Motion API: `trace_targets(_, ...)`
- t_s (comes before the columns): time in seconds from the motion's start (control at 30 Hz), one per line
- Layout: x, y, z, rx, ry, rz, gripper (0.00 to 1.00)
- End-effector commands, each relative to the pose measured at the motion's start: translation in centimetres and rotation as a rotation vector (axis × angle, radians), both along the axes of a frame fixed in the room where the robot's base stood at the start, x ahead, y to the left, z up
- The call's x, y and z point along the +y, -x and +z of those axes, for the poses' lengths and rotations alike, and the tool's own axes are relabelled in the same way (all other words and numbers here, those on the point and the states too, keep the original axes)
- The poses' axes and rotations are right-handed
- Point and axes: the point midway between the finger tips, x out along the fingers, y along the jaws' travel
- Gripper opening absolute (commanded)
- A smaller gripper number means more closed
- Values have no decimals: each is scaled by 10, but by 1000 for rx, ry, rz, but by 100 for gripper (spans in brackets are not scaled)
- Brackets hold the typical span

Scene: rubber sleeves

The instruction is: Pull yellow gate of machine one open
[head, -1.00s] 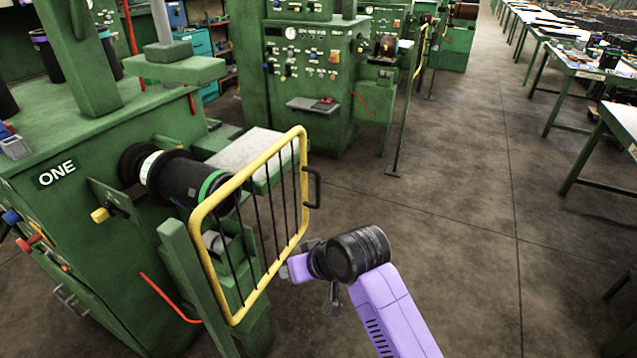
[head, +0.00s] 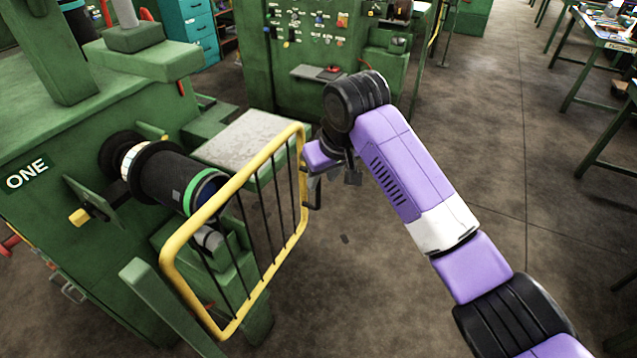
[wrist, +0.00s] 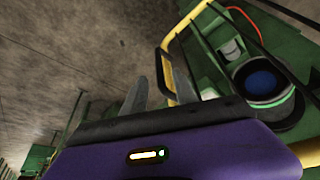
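The yellow gate (head: 180,240) of the machine marked ONE (head: 27,173) is a tubular frame with thin dark bars, standing in front of the black roller (head: 165,178). Its black handle (head: 314,188) is on the frame's right side in the head view. My gripper (head: 342,174) is just right of the handle, partly hidden by my own wrist. In the wrist view, the two grey fingers of my gripper (wrist: 160,84) are spread apart. The black handle (wrist: 161,66) appears between the fingertips there. I cannot tell whether either finger touches it.
A second green machine (head: 320,50) stands behind, with a control panel. Green-legged tables (head: 600,40) line the far right. The concrete floor (head: 400,290) right of the gate is mostly open. A green post (head: 165,305) stands by the gate's near end.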

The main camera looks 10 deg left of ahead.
Motion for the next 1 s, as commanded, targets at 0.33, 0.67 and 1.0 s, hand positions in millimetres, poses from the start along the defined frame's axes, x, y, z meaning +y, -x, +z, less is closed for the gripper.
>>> trace_targets(0.33,11,-15,-46,2,1,0,34)
trace_targets(0.67,13,-18,-56,0,0,0,34)
trace_targets(1.0,13,-18,-55,0,0,0,0)
